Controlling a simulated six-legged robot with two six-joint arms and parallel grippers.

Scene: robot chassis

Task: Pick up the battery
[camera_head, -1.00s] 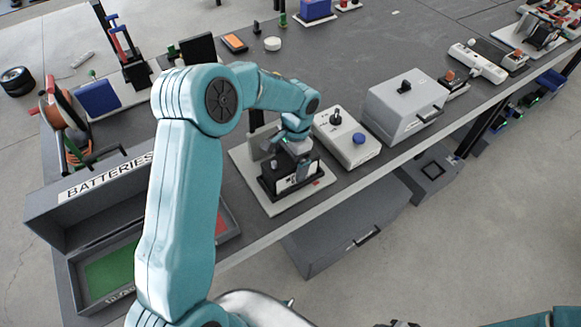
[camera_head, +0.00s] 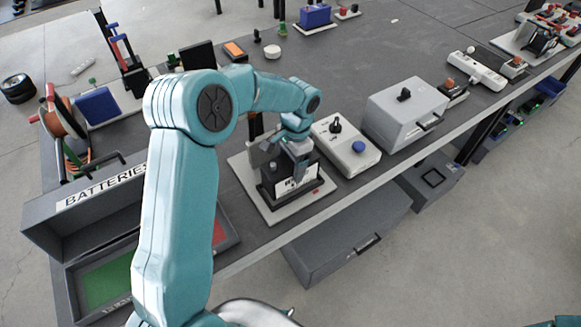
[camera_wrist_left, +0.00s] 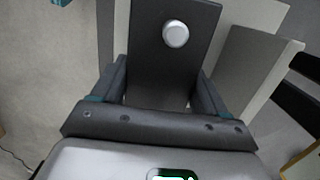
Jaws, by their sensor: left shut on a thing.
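The battery is a dark block with a pale label (camera_head: 286,188), standing on a light base plate (camera_head: 249,192) near the front edge of the bench. My left gripper (camera_head: 298,158) reaches down over it from above and is shut on it. In the left wrist view the dark top of the battery (camera_wrist_left: 168,70), with a round silver terminal, lies between the two fingers (camera_wrist_left: 160,90). The fingertips are partly hidden, and I cannot tell whether the battery is clear of its base. My right gripper is not in view.
An open grey box marked BATTERIES (camera_head: 105,188) with green and red compartments stands at the left. A pale box with a blue knob (camera_head: 345,146) and a grey case (camera_head: 408,112) stand close on the right. A drawer (camera_head: 350,238) hangs under the bench.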

